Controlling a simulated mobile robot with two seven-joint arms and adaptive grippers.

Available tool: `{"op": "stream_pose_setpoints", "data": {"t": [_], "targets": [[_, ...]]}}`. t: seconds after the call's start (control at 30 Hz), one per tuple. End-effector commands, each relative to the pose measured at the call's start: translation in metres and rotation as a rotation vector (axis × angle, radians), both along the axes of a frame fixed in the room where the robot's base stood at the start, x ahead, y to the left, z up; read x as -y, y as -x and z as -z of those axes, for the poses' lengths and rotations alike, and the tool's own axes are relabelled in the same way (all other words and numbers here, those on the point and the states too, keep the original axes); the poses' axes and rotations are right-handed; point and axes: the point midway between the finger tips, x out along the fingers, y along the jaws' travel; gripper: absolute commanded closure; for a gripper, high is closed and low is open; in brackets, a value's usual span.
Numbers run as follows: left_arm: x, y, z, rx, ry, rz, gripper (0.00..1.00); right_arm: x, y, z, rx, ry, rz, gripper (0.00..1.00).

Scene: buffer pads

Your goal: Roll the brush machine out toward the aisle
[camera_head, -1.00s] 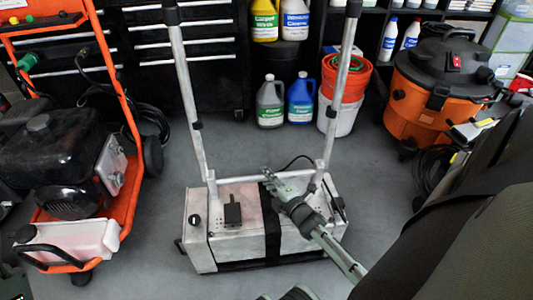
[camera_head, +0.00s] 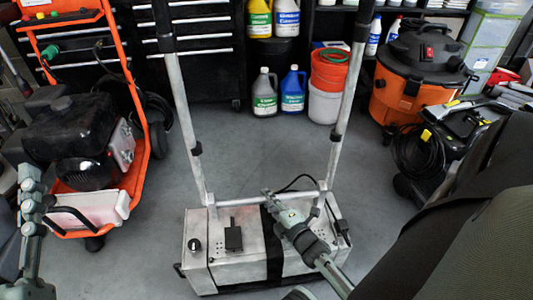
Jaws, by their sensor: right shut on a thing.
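The brush machine (camera_head: 222,262) is a worn white-grey box with a black strap across its middle. It stands upright on the floor at the lower centre, with two tall grey handle posts rising from its rear. My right gripper (camera_head: 267,194) reaches in from the lower right over the box top, beside the strap. It is shut on the brush machine; the exact part between its fingers is hard to see. My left gripper (camera_head: 30,190) is at the far left edge, apart from the brush machine, and its opening is unclear.
An orange-framed machine (camera_head: 137,165) stands left of the brush machine. Jugs (camera_head: 265,95), an orange bucket (camera_head: 328,72) and black cabinets line the back. An orange-black vacuum (camera_head: 400,100) and coiled cable (camera_head: 412,155) are at right. Grey floor between is clear.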

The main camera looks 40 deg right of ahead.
Motion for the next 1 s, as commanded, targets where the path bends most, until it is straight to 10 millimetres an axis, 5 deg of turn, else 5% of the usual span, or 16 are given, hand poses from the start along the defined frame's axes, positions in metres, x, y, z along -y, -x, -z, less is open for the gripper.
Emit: {"op": "stream_pose_setpoints", "data": {"t": [0.4,0.83,0.87,1.0], "targets": [[-0.007,-0.014,0.038,-0.186,-0.093,-0.023,0.59,-0.019,0.033,0.000,0.000,0.002,0.002,1.00],[-0.008,-0.015,0.042,-0.200,-0.100,-0.025,0.59,-0.020,0.034,0.000,0.000,0.002,0.002,1.00],[-0.008,-0.015,0.042,-0.200,-0.100,-0.025,0.59,-0.020,0.034,0.000,0.000,0.002,0.002,0.76],[-0.008,-0.015,0.042,-0.200,-0.099,-0.025,0.59,-0.020,0.034,0.000,0.000,0.002,0.002,0.59]]}}
